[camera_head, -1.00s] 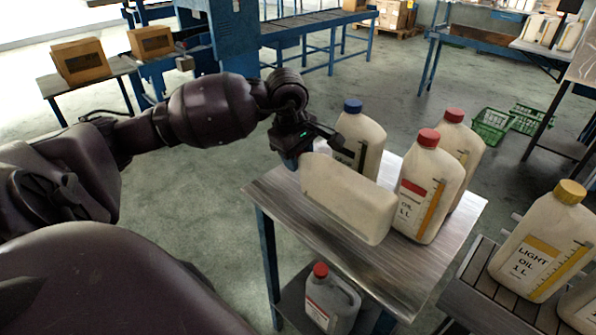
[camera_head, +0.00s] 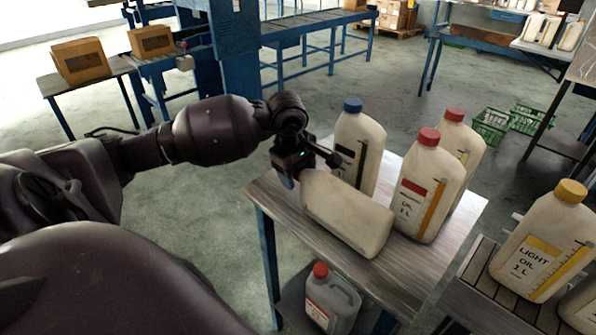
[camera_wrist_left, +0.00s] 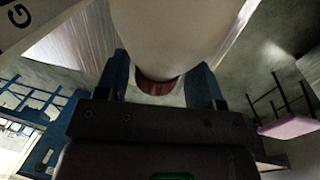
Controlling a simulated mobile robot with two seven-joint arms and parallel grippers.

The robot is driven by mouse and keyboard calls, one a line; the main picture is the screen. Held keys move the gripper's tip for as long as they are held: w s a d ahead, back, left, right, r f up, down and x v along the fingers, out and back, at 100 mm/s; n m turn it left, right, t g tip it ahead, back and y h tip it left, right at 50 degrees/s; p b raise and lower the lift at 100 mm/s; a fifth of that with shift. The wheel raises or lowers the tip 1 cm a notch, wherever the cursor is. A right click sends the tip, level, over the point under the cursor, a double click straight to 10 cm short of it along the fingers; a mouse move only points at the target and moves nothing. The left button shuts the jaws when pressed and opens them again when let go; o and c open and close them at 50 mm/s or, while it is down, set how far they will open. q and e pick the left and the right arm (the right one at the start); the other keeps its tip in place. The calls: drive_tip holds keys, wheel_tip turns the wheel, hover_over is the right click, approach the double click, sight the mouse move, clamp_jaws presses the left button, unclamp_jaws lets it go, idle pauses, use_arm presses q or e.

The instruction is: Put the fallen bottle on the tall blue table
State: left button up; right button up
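The fallen bottle (camera_head: 348,213), cream-coloured, lies on its side at the blue-legged table's metal top (camera_head: 433,262). I cannot tell whether it touches the top or hangs just above it. My left gripper (camera_head: 290,172) is at its cap end, at the table's left corner. In the left wrist view, the blue fingers (camera_wrist_left: 162,85) stand on both sides of the bottle's neck end (camera_wrist_left: 165,40), with its red cap (camera_wrist_left: 157,86) between them. The gripper appears shut on the bottle. My right gripper is not in view.
Upright on the same table are a blue-capped bottle (camera_head: 358,140) and two red-capped bottles (camera_head: 425,190) (camera_head: 462,140), close beside the fallen one. A grey bottle (camera_head: 330,302) stands on the lower shelf. A yellow-capped bottle (camera_head: 540,245) is on a slatted stand at right.

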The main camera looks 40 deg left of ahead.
use_arm(q)
wheel_tip(320, 180, up, 12)
drive_tip(key=s, duration=0.2)
idle(0.7)
drive_tip(key=shift+s, duration=0.15)
idle(0.3)
